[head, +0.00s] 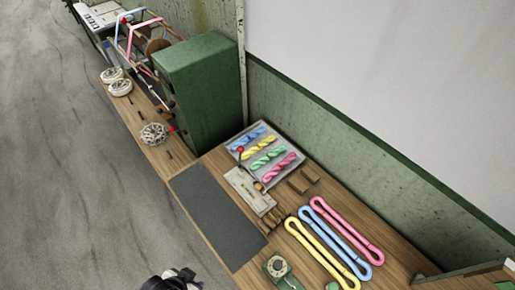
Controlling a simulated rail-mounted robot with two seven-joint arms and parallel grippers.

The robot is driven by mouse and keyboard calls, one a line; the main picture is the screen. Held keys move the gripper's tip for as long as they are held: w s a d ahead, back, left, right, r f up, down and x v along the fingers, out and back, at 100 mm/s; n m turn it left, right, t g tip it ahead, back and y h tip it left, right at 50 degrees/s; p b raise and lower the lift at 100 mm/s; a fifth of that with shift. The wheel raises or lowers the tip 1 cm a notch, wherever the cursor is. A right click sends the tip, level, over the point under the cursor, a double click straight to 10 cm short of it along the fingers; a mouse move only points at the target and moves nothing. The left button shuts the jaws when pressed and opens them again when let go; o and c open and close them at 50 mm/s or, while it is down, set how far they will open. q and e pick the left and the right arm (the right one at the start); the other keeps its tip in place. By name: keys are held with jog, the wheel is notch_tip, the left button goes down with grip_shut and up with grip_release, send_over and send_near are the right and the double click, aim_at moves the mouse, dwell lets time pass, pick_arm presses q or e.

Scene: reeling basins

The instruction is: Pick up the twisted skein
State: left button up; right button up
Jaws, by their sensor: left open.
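Several twisted skeins lie side by side in a grey tray (283,140) on the wooden bench: a blue one (247,138), a yellow one (257,148), a green one (268,158) and a pink one (279,168). The frame does not show which one the task means. My left gripper (172,277) shows only in part at the bottom edge. It is open, well apart from the tray and on the near side of the dark mat. My right gripper is not in view.
Yellow (322,254), blue (341,243) and pink (347,229) loops lie right of the tray. A dark mat (216,215) is bare. A grey block with a red-knobbed lever (243,185) stands before the tray. A green cabinet (205,90) rises at left; a wall stands behind.

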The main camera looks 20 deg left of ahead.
pick_arm(q)
jog(key=o, duration=0.6)
jog(key=shift+w, duration=0.1)
dwell(0.3)
